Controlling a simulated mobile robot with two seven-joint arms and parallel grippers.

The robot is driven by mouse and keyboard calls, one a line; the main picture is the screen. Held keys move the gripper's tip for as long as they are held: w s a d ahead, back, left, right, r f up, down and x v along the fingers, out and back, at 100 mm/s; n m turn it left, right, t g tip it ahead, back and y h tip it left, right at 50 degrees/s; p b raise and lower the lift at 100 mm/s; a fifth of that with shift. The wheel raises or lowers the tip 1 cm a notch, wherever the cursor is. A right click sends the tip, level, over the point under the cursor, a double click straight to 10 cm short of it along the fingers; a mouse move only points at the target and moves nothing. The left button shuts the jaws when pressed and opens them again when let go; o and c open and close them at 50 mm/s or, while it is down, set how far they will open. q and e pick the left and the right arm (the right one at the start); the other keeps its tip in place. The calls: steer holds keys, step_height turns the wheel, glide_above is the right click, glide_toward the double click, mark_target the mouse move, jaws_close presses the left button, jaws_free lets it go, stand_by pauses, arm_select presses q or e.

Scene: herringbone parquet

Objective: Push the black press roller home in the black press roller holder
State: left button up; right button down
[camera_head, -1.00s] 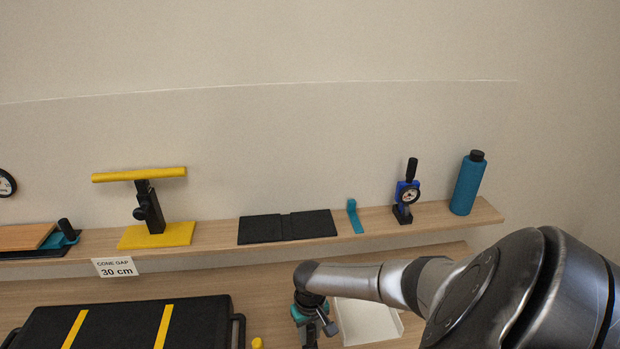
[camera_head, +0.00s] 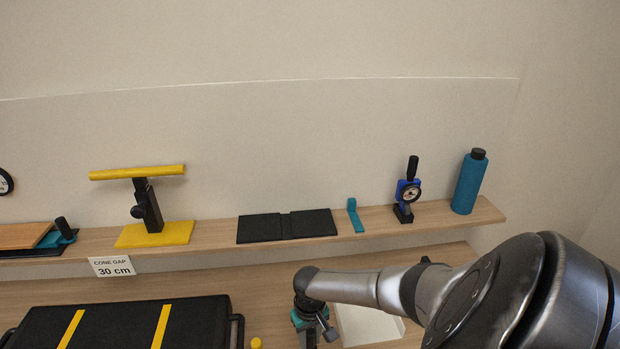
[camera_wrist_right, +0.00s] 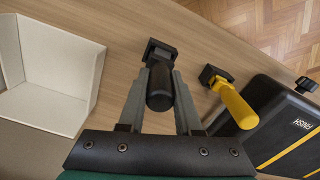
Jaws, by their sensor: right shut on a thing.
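In the right wrist view the black press roller (camera_wrist_right: 160,88) is a dark cylinder lying between the fingers of my right gripper (camera_wrist_right: 160,80), which is shut on it. Just beyond the roller's far end is a black block (camera_wrist_right: 159,49), which looks like the black press roller holder. Roller and block meet or overlap in this view; how deep the roller sits I cannot tell. In the head view my right wrist (camera_head: 308,310) hangs over the worktop at the bottom, and roller and holder are hidden there. My left gripper is not in view.
A yellow-handled tool (camera_wrist_right: 238,108) lies just right of the gripper, beside a black case (camera_wrist_right: 285,122) with yellow stripes. A white open tray (camera_wrist_right: 62,68) stands close on the left. A back shelf (camera_head: 380,220) holds a blue bottle (camera_head: 469,183) and a yellow stand (camera_head: 155,235).

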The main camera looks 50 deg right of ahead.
steer(key=shift+f+b, duration=0.65)
steer(key=shift+f, duration=0.25)
steer(key=c, duration=0.5)
jaws_free()
steer(key=shift+r, duration=0.15)
step_height(320, 180, up, 15)
steer(key=p, duration=0.3)
